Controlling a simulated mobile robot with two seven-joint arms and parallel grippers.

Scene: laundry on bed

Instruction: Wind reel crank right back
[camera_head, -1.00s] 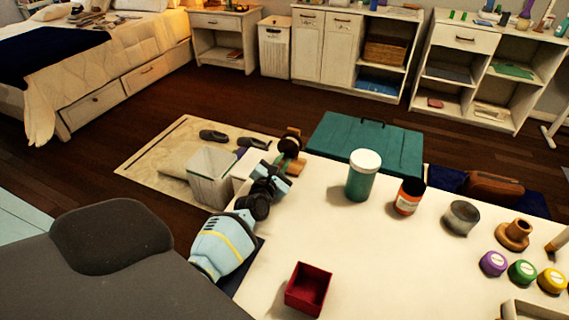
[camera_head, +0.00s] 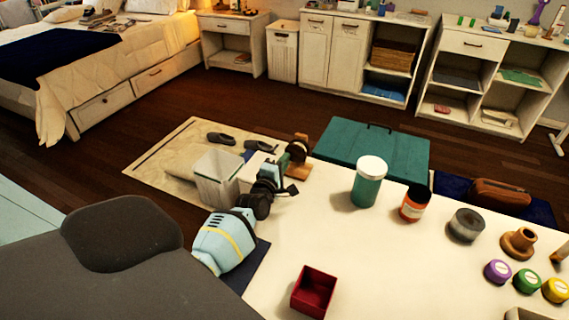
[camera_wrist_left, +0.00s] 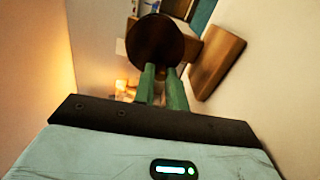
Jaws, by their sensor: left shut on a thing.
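The reel (camera_head: 298,151) shows as a dark round disc on a wooden base (camera_head: 299,170) at the table's far left corner. In the left wrist view, the dark disc (camera_wrist_left: 155,45) is straight ahead of the fingertips, with the wooden base (camera_wrist_left: 218,62) to the right. My left gripper (camera_head: 287,183) is at the near side of the reel. In the left wrist view, its green fingers (camera_wrist_left: 163,75) are close together in front of the disc, shut on the crank. The crank itself is mostly hidden by the fingers. My right gripper is out of view.
A white bin (camera_head: 216,178) stands left of my left wrist. A teal jar (camera_head: 368,184), an orange jar (camera_head: 414,204) and a grey tin (camera_head: 465,225) stand right of the reel. A red box (camera_head: 313,291) sits near the front. The white tabletop (camera_head: 380,255) between is clear.

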